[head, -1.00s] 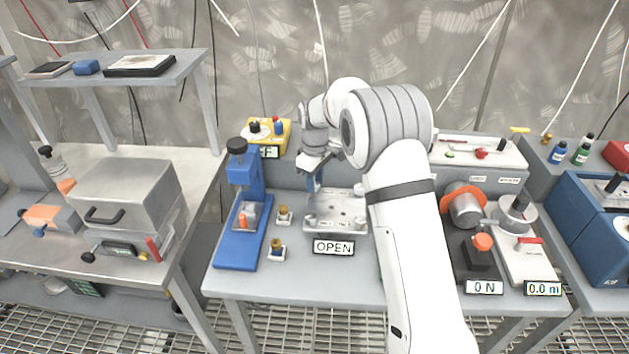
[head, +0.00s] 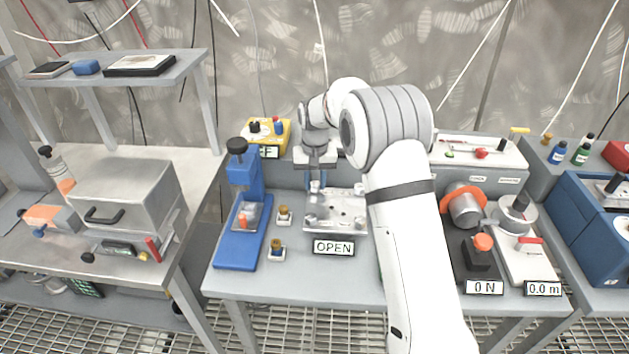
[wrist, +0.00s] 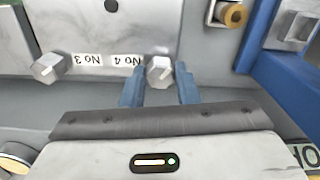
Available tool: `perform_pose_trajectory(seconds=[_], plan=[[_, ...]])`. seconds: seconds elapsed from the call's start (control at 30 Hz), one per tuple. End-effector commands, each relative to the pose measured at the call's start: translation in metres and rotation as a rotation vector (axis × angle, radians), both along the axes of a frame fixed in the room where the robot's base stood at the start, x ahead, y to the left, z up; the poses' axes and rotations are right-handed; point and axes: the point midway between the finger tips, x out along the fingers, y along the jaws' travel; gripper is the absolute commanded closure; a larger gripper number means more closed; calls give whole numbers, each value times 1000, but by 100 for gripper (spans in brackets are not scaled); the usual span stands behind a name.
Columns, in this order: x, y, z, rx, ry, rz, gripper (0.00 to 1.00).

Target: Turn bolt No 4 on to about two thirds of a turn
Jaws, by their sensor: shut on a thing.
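The bolt marked No 4 (wrist: 159,71) is a hex-headed silver bolt at the edge of the metal plate (wrist: 100,25), with its label upside down beside it in the wrist view. My gripper (wrist: 160,88) has its two blue fingers on either side of this bolt head and is shut on it. The bolt marked No 3 (wrist: 48,68) stands to the left in the same view. In the head view my gripper (head: 317,186) points down at the back left corner of the plate (head: 345,226), and the bolt head cannot be made out there. An OPEN sign (head: 333,247) stands at the plate's front.
A blue press-like stand (head: 236,252) and two small brass-topped pieces (head: 284,215) are left of the plate. A yellow box (head: 283,139) stands behind. An orange-ringed motor-like unit (head: 464,205) is to the right. My arm hides part of the bench.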

Motion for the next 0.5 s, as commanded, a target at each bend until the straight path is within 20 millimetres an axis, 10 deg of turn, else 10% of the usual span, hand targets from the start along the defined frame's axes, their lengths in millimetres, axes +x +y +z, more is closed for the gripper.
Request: perform_pose_trajectory(seconds=[0.5], plan=[[2,0,2,2,-6,-318,95]])
